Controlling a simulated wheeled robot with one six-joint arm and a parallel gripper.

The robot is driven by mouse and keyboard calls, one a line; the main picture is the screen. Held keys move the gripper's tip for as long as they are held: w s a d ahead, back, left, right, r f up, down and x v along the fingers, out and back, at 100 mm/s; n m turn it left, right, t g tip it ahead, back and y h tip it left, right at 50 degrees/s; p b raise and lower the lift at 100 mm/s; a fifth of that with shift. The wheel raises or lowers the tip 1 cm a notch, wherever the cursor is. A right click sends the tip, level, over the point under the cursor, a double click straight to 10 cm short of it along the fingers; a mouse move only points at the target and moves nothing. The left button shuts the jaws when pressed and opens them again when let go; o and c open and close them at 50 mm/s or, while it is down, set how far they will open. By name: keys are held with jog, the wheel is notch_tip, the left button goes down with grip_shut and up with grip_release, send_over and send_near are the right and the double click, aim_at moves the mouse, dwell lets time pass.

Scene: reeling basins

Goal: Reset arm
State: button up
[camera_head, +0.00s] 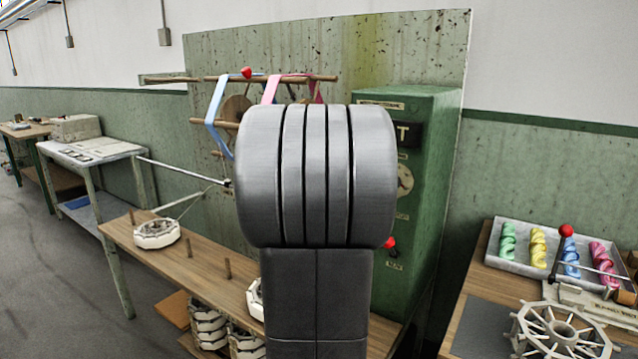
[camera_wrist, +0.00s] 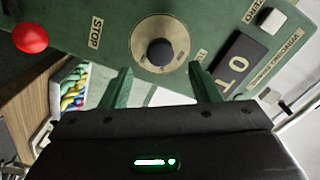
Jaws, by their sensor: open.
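My gripper (camera_wrist: 160,68) shows in the wrist view with its two green fingers spread apart and nothing between them. It faces the panel of the green machine cabinet (camera_wrist: 110,38), with a dark round knob (camera_wrist: 160,52) just beyond the gap between the fingertips. I cannot tell how far the fingertips are from the panel. A red ball (camera_wrist: 30,39) is at the upper left, near the STOP label (camera_wrist: 96,32). In the head view my dark grey arm covers the middle of the green cabinet (camera_head: 425,190) and hides my gripper.
A wooden bench (camera_head: 205,270) with pegs and white reels runs left of the cabinet. Blue and pink bands (camera_head: 218,115) hang from rods above. A tray (camera_head: 490,262) of coloured skeins and a spoked wheel (camera_head: 562,330) are on the right table. Grey floor is clear at left.

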jog(key=x, duration=0.6)
jog(key=shift+w+d, duration=0.25)
jog(key=shift+w, duration=0.05)
jog(key=v, duration=1.4)
jog(key=x, duration=1.4)
jog(key=s+a+n+p, duration=0.4)
jog(key=s+n+p, duration=0.1)
jog(key=n, duration=0.7)
jog(key=shift+s+p, duration=0.3)
jog(key=shift+s, duration=0.3)
